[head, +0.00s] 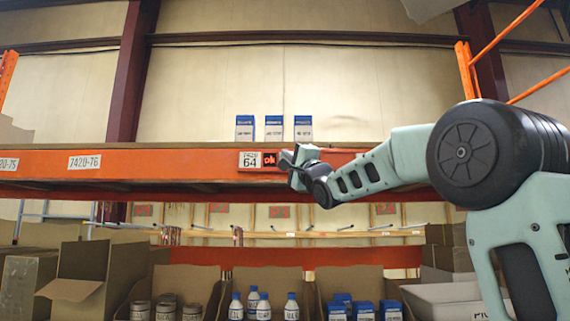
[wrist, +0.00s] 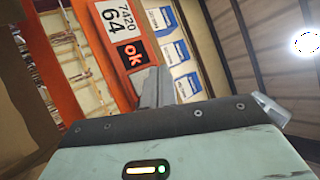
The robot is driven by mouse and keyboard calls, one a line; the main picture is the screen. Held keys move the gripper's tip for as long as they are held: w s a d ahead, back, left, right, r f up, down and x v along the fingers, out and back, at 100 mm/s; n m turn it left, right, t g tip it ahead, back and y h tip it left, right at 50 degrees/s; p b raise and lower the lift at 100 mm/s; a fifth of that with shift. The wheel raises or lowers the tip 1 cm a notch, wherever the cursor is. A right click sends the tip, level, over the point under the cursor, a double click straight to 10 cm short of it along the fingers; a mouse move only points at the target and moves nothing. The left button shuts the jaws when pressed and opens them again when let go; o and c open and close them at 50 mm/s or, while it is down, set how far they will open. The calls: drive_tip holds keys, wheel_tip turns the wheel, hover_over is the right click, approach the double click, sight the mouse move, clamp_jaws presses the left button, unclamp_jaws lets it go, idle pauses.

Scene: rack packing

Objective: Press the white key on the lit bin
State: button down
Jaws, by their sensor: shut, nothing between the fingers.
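In the wrist view the label (wrist: 115,24) and the lit display (wrist: 132,54) are near the fingers. My gripper (head: 287,159) is at the beam just right of the display. In the wrist view my gripper (wrist: 155,76) is shut and empty, its tips close to the display's edge. I see no white key; the fingers may hide it. I cannot tell whether the tips touch the beam.
Three blue-and-white boxes (head: 274,128) stand on the shelf above the beam (head: 180,163). Another label, 7420-76 (head: 84,162), is farther left. Below are an open cardboard box (head: 85,285), white bottles with blue caps (head: 263,306), and a white bin (head: 440,292). The beam's front is clear to the left.

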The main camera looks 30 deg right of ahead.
drive_tip(key=shift+s+a+b, duration=0.3)
drive_tip(key=shift+s+a, duration=0.1)
drive_tip(key=shift+s, duration=0.2)
drive_tip(key=shift+s+a+b, duration=0.25)
drive_tip(key=shift+s+a, duration=0.15)
drive_tip(key=shift+s, duration=0.2)
drive_tip(key=s+a+f+n+g+y+b, duration=0.1)
drive_tip(key=a+f+n+g+b, duration=0.2)
drive_tip(key=a+f, duration=0.8)
drive_tip(key=s+a+f+n+g+y+b, duration=0.15)
drive_tip(key=a+f+n+g, duration=0.3)
drive_tip(key=f, duration=1.25)
drive_tip(key=s+a+f+n+g+y+b, duration=0.1)
drive_tip(key=a+f+n+g+b, duration=0.15)
drive_tip(key=a+f+g, duration=0.75)
drive_tip(key=s+a+f+n+g+b, duration=0.15)
drive_tip(key=s+f+n, duration=0.25)
drive_tip(key=s+f, duration=0.5)
drive_tip(key=s+a+f+n+b, duration=0.1)
drive_tip(key=s+a+f+n, duration=0.2)
drive_tip(key=s+f, duration=0.65)
drive_tip(key=s+d+f+n+g+h+b, duration=0.1)
drive_tip(key=s+f+n+g, duration=0.4)
drive_tip(key=s+f, duration=0.8)
drive_tip(key=shift+s+d+f+n+g+h+b, duration=0.15)
drive_tip(key=shift+s+d+n+g+h+b, duration=0.15)
drive_tip(key=shift+s+n+h+b, duration=0.65)
drive_tip(key=shift+s+n, duration=0.1)
drive_tip(key=shift+n, duration=0.15)
